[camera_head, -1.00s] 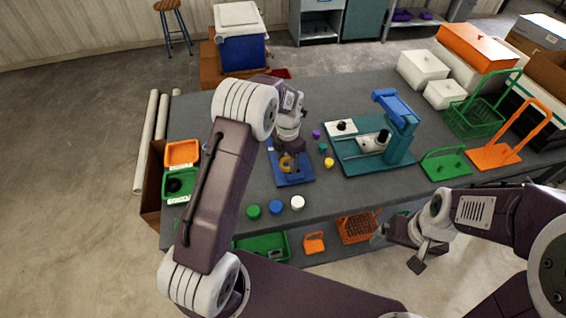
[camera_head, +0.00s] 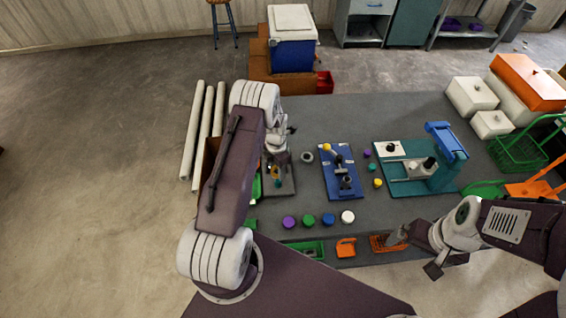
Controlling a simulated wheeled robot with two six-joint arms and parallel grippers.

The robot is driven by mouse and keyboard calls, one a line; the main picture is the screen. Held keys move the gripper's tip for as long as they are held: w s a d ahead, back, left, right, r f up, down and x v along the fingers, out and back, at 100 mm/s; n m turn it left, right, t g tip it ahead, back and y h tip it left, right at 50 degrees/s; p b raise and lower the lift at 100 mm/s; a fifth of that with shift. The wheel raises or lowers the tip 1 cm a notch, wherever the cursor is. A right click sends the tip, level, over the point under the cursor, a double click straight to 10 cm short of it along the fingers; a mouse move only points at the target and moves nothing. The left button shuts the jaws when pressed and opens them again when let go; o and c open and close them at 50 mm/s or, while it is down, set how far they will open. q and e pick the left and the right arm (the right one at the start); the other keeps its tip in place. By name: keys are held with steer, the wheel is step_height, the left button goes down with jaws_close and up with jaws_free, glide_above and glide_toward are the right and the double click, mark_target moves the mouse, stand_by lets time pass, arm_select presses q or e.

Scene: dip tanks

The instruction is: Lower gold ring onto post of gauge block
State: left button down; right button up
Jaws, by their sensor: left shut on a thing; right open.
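My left gripper (camera_head: 277,180) is shut and points down over a dark plate (camera_head: 289,188) near the left end of the table. A small gold patch at its fingertips looks like the gold ring (camera_head: 276,171), mostly hidden by the fingers. I cannot make out a post under it, and cannot tell whether the dark plate is the gauge block. A blue board (camera_head: 331,184) with a yellow knob and dark fittings lies to the right of this gripper. My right gripper (camera_head: 415,254) is open and empty off the table's front edge.
A grey ring (camera_head: 307,157) lies between the plate and the blue board. Purple, green, blue and white caps (camera_head: 348,217) line the front edge. A teal press (camera_head: 437,176) stands to the right. The table's back middle is clear.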

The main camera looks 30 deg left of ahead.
arm_select(q)
steer(key=shift+w+d, duration=0.1)
steer(key=shift+d, duration=0.1)
steer(key=shift+f, duration=0.2)
steer(key=f+b, duration=0.2)
steer(key=f, duration=0.1)
steer(key=shift+a+f+b, duration=0.15)
steer(key=shift+a+b, duration=0.15)
steer(key=shift+a, duration=0.05)
steer(key=shift+d+f+b, duration=0.2)
steer(key=shift+f+b, duration=0.25)
steer(key=shift+f, duration=0.3)
steer(key=shift+a, duration=0.15)
steer(key=shift+r, duration=0.1)
steer(key=shift+b, duration=0.3)
steer(key=shift+f, duration=0.2)
